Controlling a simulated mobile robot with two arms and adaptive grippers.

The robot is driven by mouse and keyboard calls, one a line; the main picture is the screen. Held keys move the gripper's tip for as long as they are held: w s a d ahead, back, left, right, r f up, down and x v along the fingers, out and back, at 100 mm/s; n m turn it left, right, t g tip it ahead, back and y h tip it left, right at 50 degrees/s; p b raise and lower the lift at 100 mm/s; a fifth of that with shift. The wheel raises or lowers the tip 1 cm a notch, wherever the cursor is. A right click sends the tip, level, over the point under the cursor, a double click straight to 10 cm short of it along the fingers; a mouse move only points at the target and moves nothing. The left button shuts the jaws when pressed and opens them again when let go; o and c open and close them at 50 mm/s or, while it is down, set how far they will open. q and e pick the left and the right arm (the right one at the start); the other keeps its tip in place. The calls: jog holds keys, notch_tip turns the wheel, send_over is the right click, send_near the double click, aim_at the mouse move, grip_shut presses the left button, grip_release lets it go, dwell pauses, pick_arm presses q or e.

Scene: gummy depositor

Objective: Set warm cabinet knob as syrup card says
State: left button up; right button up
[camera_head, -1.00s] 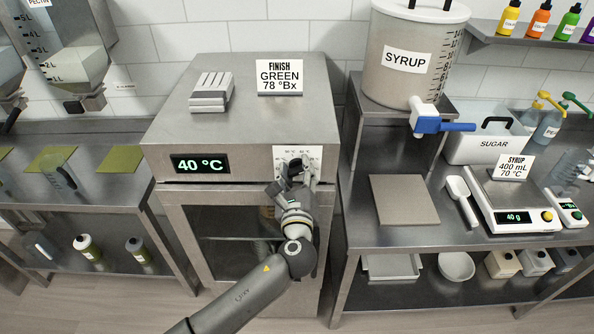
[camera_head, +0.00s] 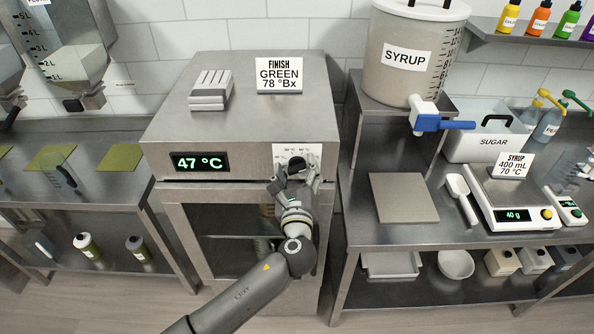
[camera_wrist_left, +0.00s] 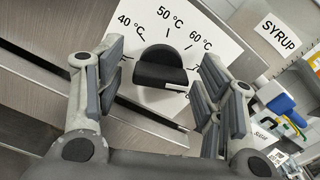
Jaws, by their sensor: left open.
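The warm cabinet (camera_head: 230,120) is a steel box whose green display (camera_head: 200,162) reads 47 °C. Its black knob (camera_wrist_left: 160,66) sits on a white dial plate (camera_wrist_left: 205,20) marked 40, 50 and 60 °C, with other marks partly hidden. A white mark shows at the knob's lower right in the left wrist view. My left gripper (camera_head: 293,180) is open at the dial, with one finger on each side of the knob and gaps visible between. The syrup card (camera_head: 513,165) reads 400 mL, 70 °C. My right gripper is not in view.
A FINISH card (camera_head: 279,76) reading GREEN 78 °Bx and a grey slatted block (camera_head: 211,90) stand on the cabinet.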

pick_arm(q)
jog(key=s, duration=1.2)
dwell(0.3)
